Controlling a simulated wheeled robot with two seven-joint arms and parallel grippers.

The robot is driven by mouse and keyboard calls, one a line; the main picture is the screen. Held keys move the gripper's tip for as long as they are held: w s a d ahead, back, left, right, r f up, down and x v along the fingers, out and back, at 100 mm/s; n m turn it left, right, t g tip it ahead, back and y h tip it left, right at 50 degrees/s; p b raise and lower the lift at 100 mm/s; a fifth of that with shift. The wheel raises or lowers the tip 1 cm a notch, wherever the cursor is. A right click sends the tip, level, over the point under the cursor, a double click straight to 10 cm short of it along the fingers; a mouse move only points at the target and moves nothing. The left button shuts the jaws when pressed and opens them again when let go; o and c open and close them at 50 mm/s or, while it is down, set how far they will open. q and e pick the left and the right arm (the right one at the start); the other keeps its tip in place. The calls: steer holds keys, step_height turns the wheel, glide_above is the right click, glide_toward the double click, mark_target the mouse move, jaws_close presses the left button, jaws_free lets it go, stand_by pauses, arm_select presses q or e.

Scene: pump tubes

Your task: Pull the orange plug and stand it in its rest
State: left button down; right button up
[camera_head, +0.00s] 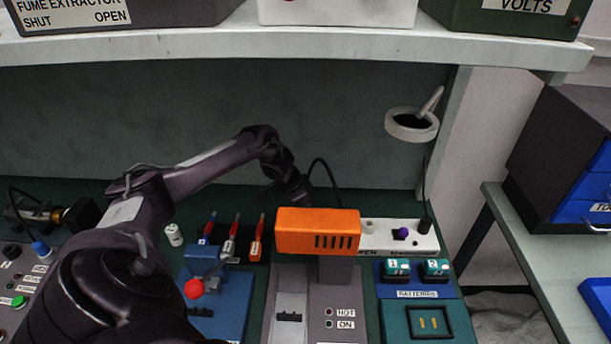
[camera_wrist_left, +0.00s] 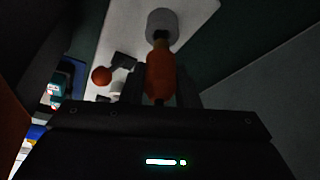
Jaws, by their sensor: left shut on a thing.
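In the left wrist view the orange plug (camera_wrist_left: 160,72) is between the fingers of my left gripper (camera_wrist_left: 161,88), which is shut on it. A brass-coloured end of the plug points at a pale grey cylinder (camera_wrist_left: 161,22) on the white strip (camera_wrist_left: 193,12). I cannot tell whether the end touches the cylinder or has entered it. In the head view my left arm reaches behind the orange box (camera_head: 290,232), which hides the fingertips and plug. The white power strip (camera_head: 385,243) extends to the right of the box. My right gripper is not in view.
A purple plug (camera_head: 401,233) and black plug (camera_head: 424,226) stand on the strip. Soldering tools (camera_head: 231,240) and a red-knobbed lever (camera_head: 194,288) are left of the box. Batteries (camera_head: 397,268) are in front of the strip. A shelf (camera_head: 300,45) overhangs the bench.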

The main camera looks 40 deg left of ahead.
arm_select(q)
steer(key=shift+p, duration=0.3)
steer(key=shift+f+b, duration=0.9)
steer(key=shift+f, duration=0.85)
steer(key=c, duration=1)
jaws_free()
steer(key=shift+c, duration=0.2)
steer(key=shift+r, duration=0.1)
steer(key=b+v, duration=0.1)
steer(key=v, duration=0.6)
steer(key=shift+s+r, duration=0.15)
steer(key=shift+r, duration=0.1)
